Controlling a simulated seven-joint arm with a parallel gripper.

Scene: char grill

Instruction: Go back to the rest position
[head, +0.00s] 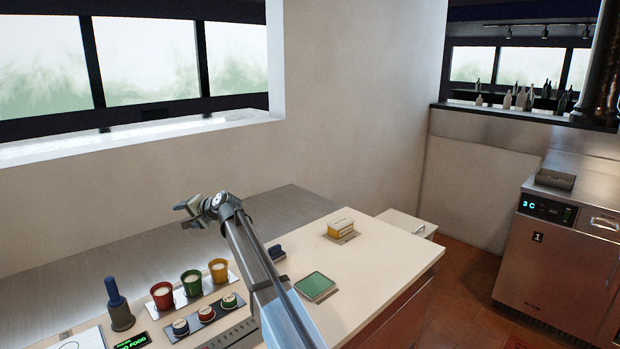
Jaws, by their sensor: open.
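My arm rises from the bottom middle of the head view. My gripper (188,208) is at its end, raised above the counter and pointing left. Its jaws are open, and nothing shows between them. No other object is named by the task.
A steel appliance (560,265) stands at right. A wall (350,120) rises behind the counter.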

